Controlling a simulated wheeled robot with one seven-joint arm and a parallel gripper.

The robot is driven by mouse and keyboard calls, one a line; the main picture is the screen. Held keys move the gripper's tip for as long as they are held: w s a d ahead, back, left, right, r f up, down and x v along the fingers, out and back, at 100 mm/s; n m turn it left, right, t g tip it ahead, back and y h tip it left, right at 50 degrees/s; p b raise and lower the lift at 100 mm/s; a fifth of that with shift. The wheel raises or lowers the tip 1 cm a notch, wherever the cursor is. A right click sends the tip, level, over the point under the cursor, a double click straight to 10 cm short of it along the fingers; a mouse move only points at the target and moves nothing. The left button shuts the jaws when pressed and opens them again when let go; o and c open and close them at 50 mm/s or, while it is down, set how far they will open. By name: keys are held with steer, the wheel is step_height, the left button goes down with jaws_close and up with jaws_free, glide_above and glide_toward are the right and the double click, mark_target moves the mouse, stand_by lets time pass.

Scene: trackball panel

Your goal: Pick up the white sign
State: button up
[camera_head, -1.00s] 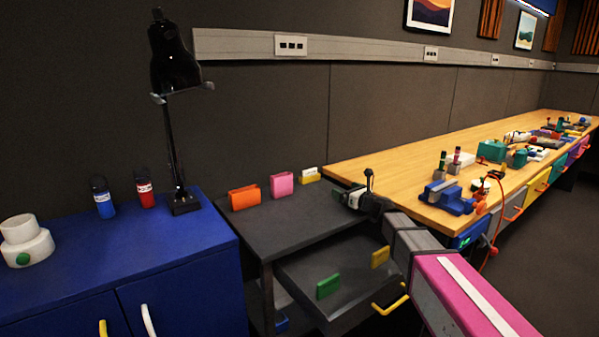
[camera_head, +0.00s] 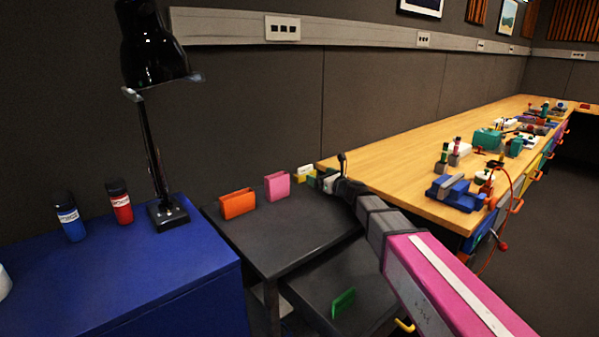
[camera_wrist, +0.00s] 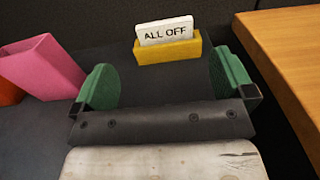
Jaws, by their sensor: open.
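The white sign (camera_wrist: 165,30) reads "ALL OFF" and stands upright in a yellow holder (camera_wrist: 168,52) in the wrist view. In the head view the sign (camera_head: 304,168) is small, at the far right back of the grey table, with part of its holder hidden by my gripper. My gripper (camera_wrist: 165,80) is open and empty, its two green fingers spread wide. In the wrist view the sign and holder lie ahead, between the fingers' lines but beyond their tips. My gripper also shows in the head view (camera_head: 322,178), close in front of the holder.
A pink holder (camera_head: 277,186) and an orange holder (camera_head: 237,204) stand left on the grey table (camera_head: 285,228). The wooden bench (camera_head: 400,165) edge is close on the right. A green holder (camera_head: 343,302) sits in the open drawer below. A black lamp (camera_head: 150,110) stands on the blue cabinet.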

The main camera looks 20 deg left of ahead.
mark_target(306, 167)
steer(key=x, duration=0.6)
steer(key=shift+w+a, duration=0.2)
steer(key=shift+r+x, duration=0.2)
steer(key=shift+x, duration=2.4)
steer(key=shift+w+d, duration=0.15)
steer(key=shift+c, duration=0.3)
steer(key=c, duration=0.7)
